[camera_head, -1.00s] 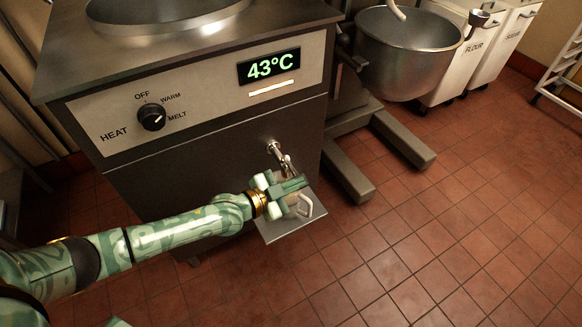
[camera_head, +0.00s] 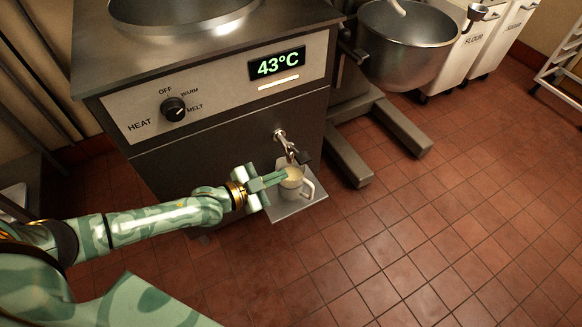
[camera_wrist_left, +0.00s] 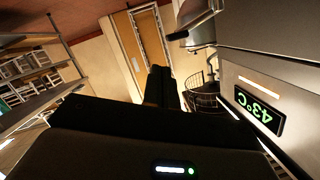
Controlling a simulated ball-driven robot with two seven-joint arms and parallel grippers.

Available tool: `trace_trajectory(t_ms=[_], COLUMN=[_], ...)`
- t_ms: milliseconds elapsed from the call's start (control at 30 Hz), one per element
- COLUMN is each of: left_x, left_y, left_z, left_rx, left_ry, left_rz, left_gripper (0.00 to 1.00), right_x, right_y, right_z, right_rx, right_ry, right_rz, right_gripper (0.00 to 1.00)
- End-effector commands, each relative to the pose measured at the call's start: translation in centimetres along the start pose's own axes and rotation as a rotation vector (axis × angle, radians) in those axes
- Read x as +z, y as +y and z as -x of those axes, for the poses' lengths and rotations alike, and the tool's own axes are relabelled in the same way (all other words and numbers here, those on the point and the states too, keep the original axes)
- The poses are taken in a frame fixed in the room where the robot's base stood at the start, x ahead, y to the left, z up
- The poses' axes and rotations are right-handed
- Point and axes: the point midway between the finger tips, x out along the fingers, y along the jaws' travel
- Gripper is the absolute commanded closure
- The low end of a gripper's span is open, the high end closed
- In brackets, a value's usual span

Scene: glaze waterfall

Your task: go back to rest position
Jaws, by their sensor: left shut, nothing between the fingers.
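My left gripper (camera_head: 270,181) is shut and empty in the head view. Its fingertips are in front of the melter's spout (camera_head: 287,146), beside a light-coloured jug (camera_head: 293,186) with a handle on its right. The jug stands upright on the small drip shelf (camera_head: 286,212) under the spout, with pale contents inside. I cannot tell whether the fingertips touch the jug's rim. In the left wrist view the shut dark fingers (camera_wrist_left: 162,88) show with nothing between them. My right gripper is not in view.
The melter's heat knob (camera_head: 174,109) points toward MELT, and its display (camera_head: 277,64) reads 43°C. A mixer bowl (camera_head: 408,45) on a legged stand (camera_head: 375,125) is to the right. Bins (camera_head: 478,45) stand behind it. The tiled floor (camera_head: 450,230) at front right is clear.

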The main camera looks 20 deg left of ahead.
Motion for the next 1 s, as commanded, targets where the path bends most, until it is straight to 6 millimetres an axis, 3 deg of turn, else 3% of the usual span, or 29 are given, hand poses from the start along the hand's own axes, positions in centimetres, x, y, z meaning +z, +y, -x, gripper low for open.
trace_trajectory(t_ms=[200, 833, 900, 967, 1000], left_x=[-0.1, 0.1, 1.7, 4.8, 7.4], left_y=[-0.1, 0.0, 0.5, -0.1, -0.3], left_z=[1.8, 1.9, 2.1, 2.7, 3.2], left_rx=[-0.001, 0.003, 0.030, 0.033, 0.026], left_ry=[0.001, -0.005, -0.058, -0.145, -0.223], left_rz=[-0.001, 0.027, 0.044, 0.037, 0.045], left_gripper=[1.00, 1.00, 1.00, 1.00, 1.00], right_x=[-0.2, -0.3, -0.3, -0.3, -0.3], right_y=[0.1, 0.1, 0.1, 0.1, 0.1], right_z=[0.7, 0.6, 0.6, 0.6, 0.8], right_rx=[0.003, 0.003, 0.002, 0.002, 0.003], right_ry=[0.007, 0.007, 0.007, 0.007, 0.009], right_rz=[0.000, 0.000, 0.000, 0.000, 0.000], right_gripper=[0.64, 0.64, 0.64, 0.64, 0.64])
